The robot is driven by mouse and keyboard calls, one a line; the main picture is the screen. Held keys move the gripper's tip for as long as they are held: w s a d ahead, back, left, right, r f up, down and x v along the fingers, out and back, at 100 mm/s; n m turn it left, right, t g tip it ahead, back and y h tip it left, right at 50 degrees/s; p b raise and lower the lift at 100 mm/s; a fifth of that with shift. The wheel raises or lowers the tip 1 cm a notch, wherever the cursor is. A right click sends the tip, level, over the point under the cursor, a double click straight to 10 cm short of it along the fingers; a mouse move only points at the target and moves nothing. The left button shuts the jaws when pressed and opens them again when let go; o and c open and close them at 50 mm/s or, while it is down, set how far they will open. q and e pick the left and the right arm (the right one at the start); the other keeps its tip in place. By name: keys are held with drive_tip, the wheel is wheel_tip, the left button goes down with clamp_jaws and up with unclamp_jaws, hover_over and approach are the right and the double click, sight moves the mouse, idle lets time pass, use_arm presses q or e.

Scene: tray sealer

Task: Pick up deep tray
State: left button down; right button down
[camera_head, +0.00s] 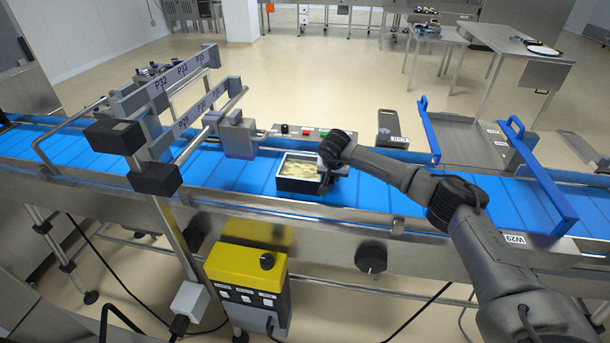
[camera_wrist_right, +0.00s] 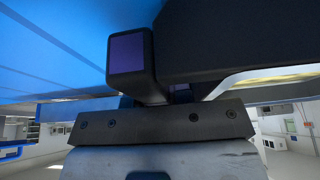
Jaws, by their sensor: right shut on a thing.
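The deep tray (camera_head: 299,185) is black with a pale yellowish filling and sits on or just above the blue conveyor belt, in the middle of the head view. My right gripper (camera_head: 326,176) is at the tray's right side and shut on its wall. In the right wrist view one dark finger with a purple pad (camera_wrist_right: 127,53) shows close up, and the tray's dark side (camera_wrist_right: 220,45) fills the upper right. The fingertips are mostly hidden in the head view. My left gripper is not in view.
A blue conveyor belt (camera_head: 230,175) runs across the view. A metal frame with P-labelled plates (camera_head: 170,80) stands left of the tray. Blue guide rails (camera_head: 540,175) stand at the right. A yellow control box (camera_head: 245,270) hangs at the front. The belt right of my gripper is clear.

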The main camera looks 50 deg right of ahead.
drive_tip(key=shift+r, duration=0.1)
drive_tip(key=shift+r, duration=0.25)
wheel_tip(320, 180, up, 5)
drive_tip(key=shift+f+p, duration=0.2)
drive_tip(key=shift+p, duration=0.1)
drive_tip(key=s+d+r, duration=0.1)
drive_tip(key=s+r, duration=0.4)
drive_tip(key=s, duration=0.5)
drive_tip(key=shift+w+a+f+p, duration=0.15)
drive_tip(key=shift+w+f+p, duration=0.25)
drive_tip(key=shift+w+f, duration=0.8)
drive_tip(key=shift+w+a+f+p, duration=0.1)
drive_tip(key=shift+w+f+p, duration=0.3)
drive_tip(key=shift+w+f, duration=1.5)
drive_tip(key=shift+f, duration=0.2)
drive_tip(key=shift+w+a+f+b, duration=0.2)
drive_tip(key=shift+w+f+b, duration=0.25)
drive_tip(key=shift+w+f, duration=0.7)
